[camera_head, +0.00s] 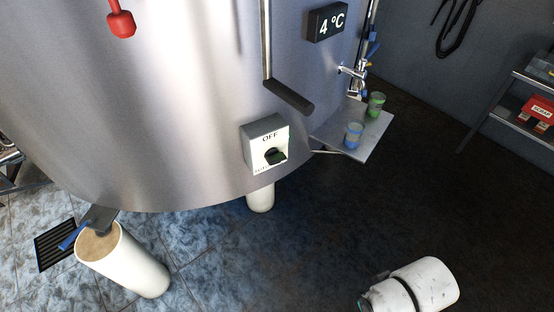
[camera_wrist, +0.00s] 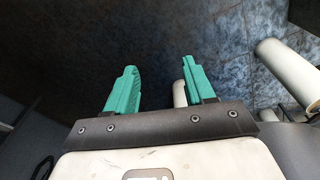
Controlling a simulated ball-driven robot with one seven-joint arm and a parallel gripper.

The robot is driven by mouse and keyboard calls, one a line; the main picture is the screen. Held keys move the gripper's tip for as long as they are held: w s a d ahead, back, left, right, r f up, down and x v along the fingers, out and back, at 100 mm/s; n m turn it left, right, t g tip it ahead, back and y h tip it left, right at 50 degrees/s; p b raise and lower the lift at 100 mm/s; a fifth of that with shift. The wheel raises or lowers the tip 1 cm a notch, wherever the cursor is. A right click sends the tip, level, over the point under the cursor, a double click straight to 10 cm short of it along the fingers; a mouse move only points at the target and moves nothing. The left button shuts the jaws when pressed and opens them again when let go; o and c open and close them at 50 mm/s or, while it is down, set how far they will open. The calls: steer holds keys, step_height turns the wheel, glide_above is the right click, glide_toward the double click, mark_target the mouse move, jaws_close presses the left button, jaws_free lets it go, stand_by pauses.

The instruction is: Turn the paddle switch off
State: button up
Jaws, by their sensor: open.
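The paddle switch is a pale grey box (camera_head: 254,153) on the lower front of the steel tank, marked OFF at the top. Its dark green-black paddle (camera_head: 276,156) sticks out below that word, at the lower right of the face. Lettering at the face's lower left is too small to read surely. My gripper (camera_wrist: 158,66) shows in the wrist view with its two teal fingers wide apart and nothing between them. The switch is not in the wrist view, and the gripper's fingers are not clearly seen in the head view.
The tank (camera_head: 180,110) has a bent handle (camera_head: 288,97) above the switch and a 4 °C display (camera_head: 327,22). A small shelf (camera_head: 375,141) with a blue cup (camera_head: 354,135) and a green cup (camera_head: 376,104) juts out right of it.

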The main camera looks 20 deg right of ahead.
steer(key=o, duration=0.5)
steer(key=w+d+t, duration=0.1)
steer(key=w, duration=0.2)
steer(key=w+d+m+t+h, duration=0.1)
steer(key=w+t, duration=0.1)
steer(key=w, duration=0.2)
steer(key=w+d+m+t+h, duration=0.1)
steer(key=w, duration=0.3)
steer(key=shift+f+t, duration=0.3)
steer(key=shift+f, duration=0.1)
steer(key=shift+o, duration=0.2)
steer(key=n+t+y+p, duration=0.15)
steer(key=t+y, duration=0.35)
steer(key=t, duration=0.7)
glide_toward(279, 161)
steer(key=shift+n, duration=0.25)
steer(key=w, duration=0.3)
steer(key=w+a+b, duration=0.1)
steer(key=w, duration=0.5)
steer(key=shift+w+a, duration=0.1)
steer(key=shift+a, duration=0.1)
steer(key=shift+c, duration=0.5)
steer(key=c, duration=1)
